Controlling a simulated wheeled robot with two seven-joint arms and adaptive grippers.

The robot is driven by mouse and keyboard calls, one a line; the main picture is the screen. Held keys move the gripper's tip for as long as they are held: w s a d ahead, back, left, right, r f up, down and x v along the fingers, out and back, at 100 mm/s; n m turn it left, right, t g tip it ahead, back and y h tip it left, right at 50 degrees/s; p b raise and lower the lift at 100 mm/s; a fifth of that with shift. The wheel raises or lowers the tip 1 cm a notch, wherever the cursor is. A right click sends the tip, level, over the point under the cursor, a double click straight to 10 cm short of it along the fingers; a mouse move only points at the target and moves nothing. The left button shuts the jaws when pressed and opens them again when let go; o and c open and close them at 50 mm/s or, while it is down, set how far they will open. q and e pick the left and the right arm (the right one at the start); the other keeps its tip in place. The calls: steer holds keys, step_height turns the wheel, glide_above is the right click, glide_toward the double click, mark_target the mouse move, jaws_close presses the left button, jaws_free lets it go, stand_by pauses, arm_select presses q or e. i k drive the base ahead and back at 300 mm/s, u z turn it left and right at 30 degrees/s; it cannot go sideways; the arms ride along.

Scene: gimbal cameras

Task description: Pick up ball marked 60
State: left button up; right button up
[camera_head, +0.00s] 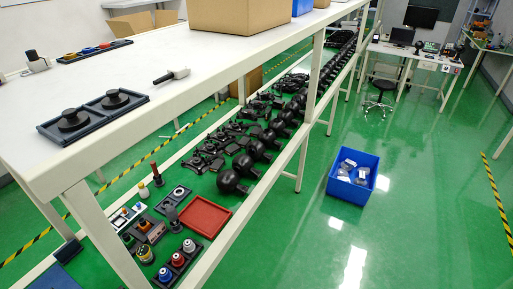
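No ball with a readable mark 60 shows in the head view. Several black round ball-shaped units (228,182) stand in a long row on the lower shelf of the white bench, running away from me. Any marks on them are too small to read. Flatter black units with arms (207,160) lie beside them to the left. Neither of my grippers is in view.
The white bench top (215,62) carries a dark tray with two black round parts (93,112) and a cardboard box (238,15). A red tray (204,216) lies on the lower shelf. A blue bin (353,177) stands on the open green floor.

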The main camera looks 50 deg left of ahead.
mark_target(256, 150)
steer(key=u, duration=0.45)
steer(key=i, duration=1.9)
steer(key=u, duration=1.55)
steer(key=i, duration=0.95)
steer(key=u, duration=1.1)
